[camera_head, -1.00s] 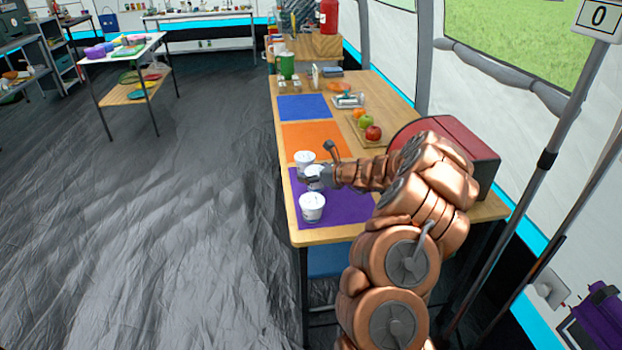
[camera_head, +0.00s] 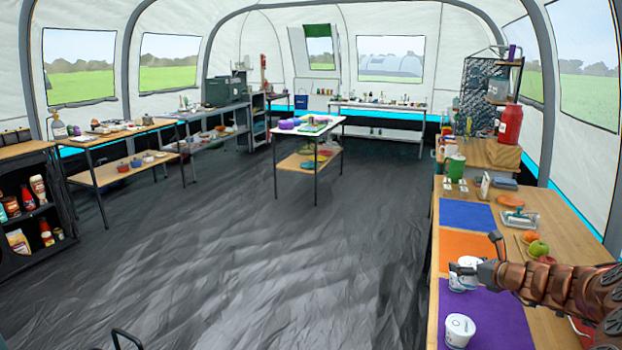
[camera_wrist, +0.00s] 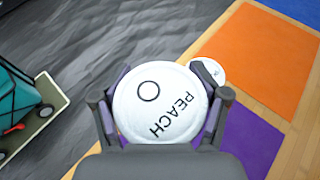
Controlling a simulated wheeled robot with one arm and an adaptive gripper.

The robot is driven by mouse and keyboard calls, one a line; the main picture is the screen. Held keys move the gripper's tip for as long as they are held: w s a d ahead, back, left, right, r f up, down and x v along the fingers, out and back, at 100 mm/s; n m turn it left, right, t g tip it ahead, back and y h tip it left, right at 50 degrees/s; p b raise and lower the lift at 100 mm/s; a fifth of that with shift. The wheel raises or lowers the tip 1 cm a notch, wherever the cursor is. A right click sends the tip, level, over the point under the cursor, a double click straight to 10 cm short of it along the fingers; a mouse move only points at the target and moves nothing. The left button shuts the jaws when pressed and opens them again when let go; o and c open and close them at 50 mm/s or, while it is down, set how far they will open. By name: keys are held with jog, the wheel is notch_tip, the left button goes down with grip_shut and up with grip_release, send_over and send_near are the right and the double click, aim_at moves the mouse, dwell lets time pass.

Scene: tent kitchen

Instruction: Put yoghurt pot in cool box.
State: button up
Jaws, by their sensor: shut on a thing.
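My gripper (camera_head: 470,270) is shut on a white yoghurt pot (camera_wrist: 160,103) with PEACH on its lid, seen from above in the wrist view. In the head view it is at the purple mat (camera_head: 498,318); I cannot tell whether the held pot touches it. A second white pot (camera_wrist: 211,71) is just beyond the held one. Another white pot (camera_head: 459,330) stands on the purple mat, nearer the camera. A small blue box (camera_head: 301,101) is at the far end of the tent; I cannot tell whether it is the cool box.
An orange mat (camera_head: 465,249), a blue mat (camera_head: 467,214) and fruit (camera_head: 537,248) lie on the worktable. A table with coloured items (camera_head: 310,130) stands mid-tent; open floor (camera_head: 300,260) lies left. A teal item (camera_wrist: 14,98) on a wheeled base shows in the wrist view.

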jog(key=w+a+r+m+h+p, duration=0.2)
jog(key=a+r+p, duration=0.3)
jog(key=a+r, duration=0.7)
jog(key=w+a+r+m+h+p, duration=0.25)
jog(key=a+r+p, duration=0.25)
jog(key=a+r, duration=0.65)
jog(key=s+a+f+m+h, duration=0.2)
jog(key=s+f+h, duration=0.2)
jog(key=s, duration=0.6)
jog(key=shift+a+f+m, duration=0.3)
jog(key=shift+f+m, duration=0.05)
jog(key=shift+f, duration=0.15)
jog(key=shift+b, duration=0.3)
